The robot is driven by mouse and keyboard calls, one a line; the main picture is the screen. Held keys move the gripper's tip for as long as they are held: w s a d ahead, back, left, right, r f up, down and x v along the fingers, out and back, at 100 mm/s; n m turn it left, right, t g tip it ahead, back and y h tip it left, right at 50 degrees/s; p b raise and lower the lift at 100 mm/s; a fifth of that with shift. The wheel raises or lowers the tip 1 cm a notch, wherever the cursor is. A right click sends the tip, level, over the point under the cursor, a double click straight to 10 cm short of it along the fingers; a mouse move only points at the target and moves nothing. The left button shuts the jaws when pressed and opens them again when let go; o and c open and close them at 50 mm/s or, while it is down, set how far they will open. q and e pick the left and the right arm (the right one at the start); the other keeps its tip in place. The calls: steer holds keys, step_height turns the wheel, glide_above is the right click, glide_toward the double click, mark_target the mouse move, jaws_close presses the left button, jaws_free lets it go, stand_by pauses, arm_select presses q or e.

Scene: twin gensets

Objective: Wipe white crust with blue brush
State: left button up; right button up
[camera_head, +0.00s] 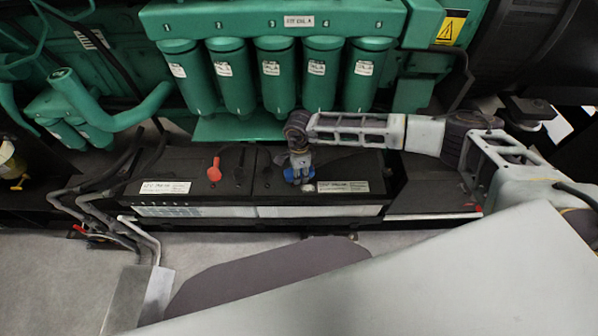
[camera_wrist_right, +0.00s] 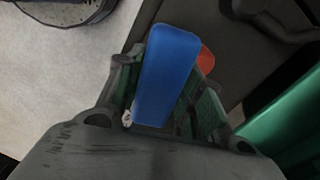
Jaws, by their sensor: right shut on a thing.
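My right gripper (camera_head: 298,162) reaches down over the black battery box from the right. It is shut on the blue brush (camera_head: 298,173), which is low over the box top. In the right wrist view the brush's blue block (camera_wrist_right: 168,72) stands between the fingers (camera_wrist_right: 165,105). A small pale patch, likely the white crust (camera_head: 308,187), shows at the brush's lower edge on the box; the brush may cover more of it. I cannot tell whether the bristles touch it. My left gripper is not in view.
The battery box (camera_head: 228,190) has a red terminal cap (camera_head: 214,170) left of the brush, also in the wrist view (camera_wrist_right: 206,60). Several green filter canisters (camera_head: 272,75) stand close behind. Bent pipes (camera_head: 100,205) run at the left. Floor (camera_head: 215,245) lies open in front.

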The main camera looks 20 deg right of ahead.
mark_target(317, 188)
steer(key=shift+f+b, duration=1.55)
steer(key=shift+f, duration=1.25)
steer(key=shift+f+b, duration=0.85)
steer(key=shift+f, duration=0.15)
steer(key=shift+d, duration=0.2)
steer(key=shift+s+d+r+p, duration=0.1)
steer(key=shift+s+d+p, duration=0.15)
steer(key=shift+d, duration=0.5)
steer(key=shift+s+d+r+p, duration=0.1)
steer(key=shift+s+d+p, duration=0.1)
steer(key=shift+d, duration=0.55)
steer(key=shift+f, duration=0.1)
steer(key=shift+s+d+f, duration=0.1)
steer(key=shift+s+d, duration=0.2)
steer(key=shift+d, duration=0.55)
steer(key=shift+s+d+f, duration=0.1)
steer(key=shift+s+d, duration=0.15)
steer(key=shift+d, duration=0.6)
